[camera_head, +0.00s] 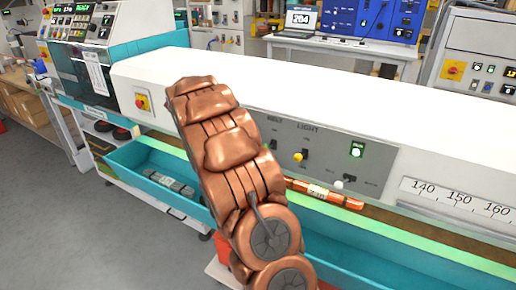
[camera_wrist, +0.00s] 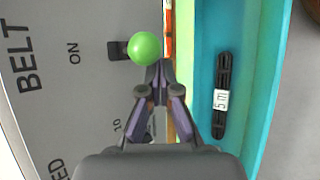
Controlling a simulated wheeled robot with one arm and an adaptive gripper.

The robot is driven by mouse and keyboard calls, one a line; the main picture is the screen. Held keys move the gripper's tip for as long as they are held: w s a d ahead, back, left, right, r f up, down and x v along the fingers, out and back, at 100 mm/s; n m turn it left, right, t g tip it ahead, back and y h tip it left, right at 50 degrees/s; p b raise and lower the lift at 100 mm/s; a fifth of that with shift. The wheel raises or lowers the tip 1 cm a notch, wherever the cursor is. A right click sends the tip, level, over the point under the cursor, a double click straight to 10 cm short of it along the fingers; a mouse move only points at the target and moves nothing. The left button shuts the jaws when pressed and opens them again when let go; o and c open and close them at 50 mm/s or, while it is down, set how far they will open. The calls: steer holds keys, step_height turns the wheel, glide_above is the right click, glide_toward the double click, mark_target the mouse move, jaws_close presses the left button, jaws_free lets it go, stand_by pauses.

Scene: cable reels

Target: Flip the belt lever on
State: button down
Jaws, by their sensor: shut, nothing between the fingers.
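The belt lever has a green ball knob (camera_wrist: 145,46) on a short dark base in the grey panel (camera_wrist: 95,100). It shows in the wrist view, to the right of the "ON" mark and the large "BELT" label. The knob lies on the side of the base away from "ON". My gripper (camera_wrist: 158,66) is shut and empty, its fingertips just below and slightly right of the knob; I cannot tell whether they touch it. In the head view my copper arm hides the gripper and the belt lever.
In the head view, a yellow-knobbed lever (camera_head: 298,157), a lit green indicator (camera_head: 357,150) and a white knob (camera_head: 338,185) are right of my arm. A teal trough (camera_wrist: 268,75) holds a dark cable bundle (camera_wrist: 221,100) marked "5 m".

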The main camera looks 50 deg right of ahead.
steer(key=shift+r+p, duration=0.3)
steer(key=shift+r, duration=0.45)
steer(key=w+f+b, duration=0.1)
steer(key=w+f, duration=0.1)
steer(key=w, duration=0.2)
steer(key=d+r+b+v, duration=0.1)
steer(key=b+v, duration=0.1)
steer(key=v, duration=0.7)
steer(key=shift+s+d, duration=0.15)
steer(key=shift+s, duration=0.05)
stand_by(0.3)
